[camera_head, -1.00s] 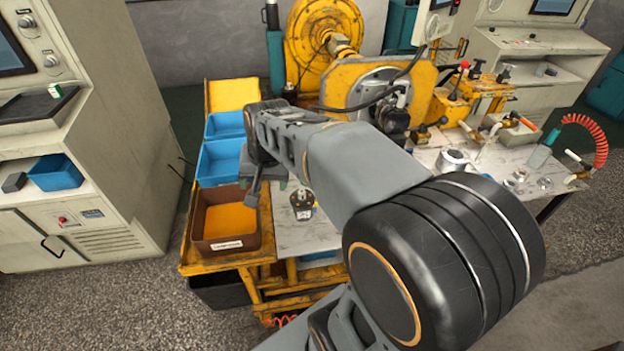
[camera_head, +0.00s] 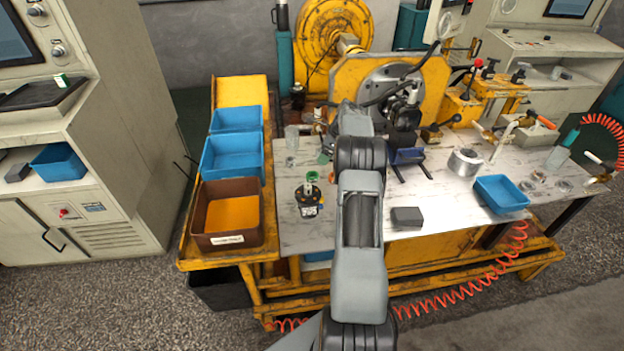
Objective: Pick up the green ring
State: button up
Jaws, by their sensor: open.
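The green ring (camera_head: 312,176) is small and sits on top of a black motor part (camera_head: 309,196) on the left part of the pale worktop. My arm rises from the bottom middle of the view, just right of this part, and reaches away over the worktop. My gripper is hidden behind the far end of my arm, so its jaws and their distance from the ring cannot be seen. A gap of bare worktop shows between the motor part and my arm.
A brown bin (camera_head: 228,240) and blue bins (camera_head: 232,158) stand left of the worktop (camera_head: 294,238). A dark pronged fixture (camera_head: 407,157), a grey block (camera_head: 407,216) and a blue tray (camera_head: 501,195) are right of my arm. A yellow machine (camera_head: 425,75) stands behind.

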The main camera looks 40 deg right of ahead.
send_over(313, 173)
jog(key=s, duration=0.3)
jog(key=f, duration=0.5)
jog(key=shift+w+d+f, duration=0.25)
jog(key=shift+d+f, duration=0.1)
jog(key=shift+f, duration=0.05)
jog(key=shift+s+x, duration=0.2)
jog(key=shift+x, duration=2.4)
jog(key=shift+a, duration=0.15)
jog(key=c, duration=1)
